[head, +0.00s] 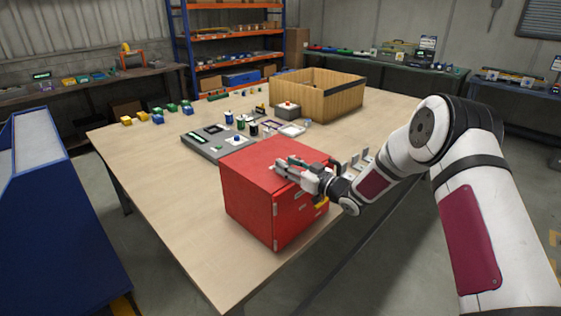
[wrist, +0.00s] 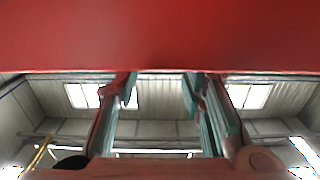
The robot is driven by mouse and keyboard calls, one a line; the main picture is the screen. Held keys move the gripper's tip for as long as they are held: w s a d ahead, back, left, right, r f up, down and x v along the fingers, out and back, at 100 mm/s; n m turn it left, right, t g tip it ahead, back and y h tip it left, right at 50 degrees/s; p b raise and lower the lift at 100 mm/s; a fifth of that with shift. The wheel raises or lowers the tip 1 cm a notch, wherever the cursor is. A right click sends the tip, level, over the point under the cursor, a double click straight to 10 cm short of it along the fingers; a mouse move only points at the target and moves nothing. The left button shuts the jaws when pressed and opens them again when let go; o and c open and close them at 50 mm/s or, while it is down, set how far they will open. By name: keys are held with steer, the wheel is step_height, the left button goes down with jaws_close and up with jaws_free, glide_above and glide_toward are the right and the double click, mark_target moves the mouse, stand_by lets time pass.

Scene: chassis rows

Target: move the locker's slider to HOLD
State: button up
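The red locker (head: 248,205) stands on the wooden table near its front edge. Its right face carries small pale labels and a small yellow part (head: 321,208), partly behind my wrist. I cannot make out the slider or a HOLD mark in either view. My gripper (head: 281,167) is at the locker's top, by its upper right edge; I cannot tell if it touches. In the wrist view, the gripper's two teal-padded fingers (wrist: 159,90) are apart with nothing between them, and the locker's red surface (wrist: 160,35) fills the upper part.
A grey panel (head: 205,146) with small parts lies behind the locker. A wooden bin (head: 330,97) stands at the back of the table. Coloured blocks (head: 157,118) sit at the back left. Small upright cards stand right of the locker. The table's left front is clear.

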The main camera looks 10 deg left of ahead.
steer(key=shift+x, duration=1.85)
jaws_close()
